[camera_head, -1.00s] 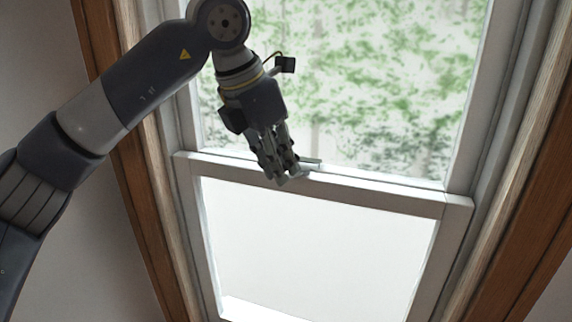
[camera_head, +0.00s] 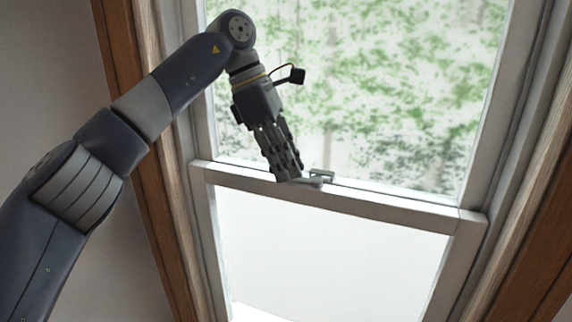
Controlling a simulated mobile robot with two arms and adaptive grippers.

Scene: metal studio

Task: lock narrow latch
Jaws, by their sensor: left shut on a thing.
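The narrow latch (camera_head: 321,176) is a small grey-white metal piece on top of the window's middle rail (camera_head: 370,204). My left gripper (camera_head: 288,178) is at the rail, at the left end of the latch, with its fingers pointing down. Its fingers are close together and shut on the latch's small lever, which they mostly hide. The latch's right part shows beside the fingertips. How far the lever is turned cannot be told. My right gripper is not in view.
The white window frame stands upright around two panes, with green foliage behind the upper pane (camera_head: 380,90). Brown wooden trim (camera_head: 150,170) runs down both sides. The space in front of the lower pane (camera_head: 330,255) is clear.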

